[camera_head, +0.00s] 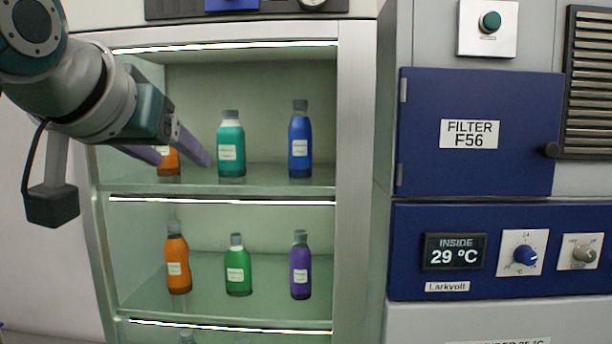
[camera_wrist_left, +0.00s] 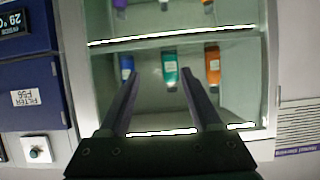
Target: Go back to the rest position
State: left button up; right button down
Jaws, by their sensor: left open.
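My left gripper (camera_head: 182,160) reaches in from the left in front of the upper shelf of a lit cabinet. Its two purple-grey fingers are spread with nothing between them that they hold. In the left wrist view, which is upside down, the open fingers (camera_wrist_left: 161,74) point towards the shelf bottles. An orange bottle (camera_head: 168,162) is partly hidden behind the fingers. A teal bottle (camera_head: 231,150) and a blue bottle (camera_head: 300,142) stand upright to its right, apart from the gripper. My right gripper is not in view.
The lower shelf holds an orange bottle (camera_head: 178,262), a green bottle (camera_head: 238,268) and a purple bottle (camera_head: 300,267). The cabinet's right post (camera_head: 354,180) borders blue panels with a filter door (camera_head: 480,175), a temperature display (camera_head: 455,251) and knobs (camera_head: 525,254).

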pick_arm(q)
jog(key=s+a+f+g, duration=0.1)
jog(key=s+f+g, duration=0.1)
jog(key=s+f, duration=0.3)
jog(key=s+f+g, duration=0.1)
jog(key=s+f, duration=0.2)
jog(key=f, duration=0.5)
jog(key=s+f+g, duration=0.2)
jog(key=s+f, duration=0.2)
jog(key=s, duration=0.4)
jog(key=s+a+f+m+g, duration=0.1)
jog(key=s+f, duration=0.3)
jog(key=s, duration=0.4)
jog(key=s+f+g, duration=0.3)
jog(key=s+f, duration=0.1)
jog(key=s, duration=0.4)
jog(key=shift+s+a+f, duration=0.25)
jog(key=shift+s+a, duration=0.05)
jog(key=shift+a, duration=0.05)
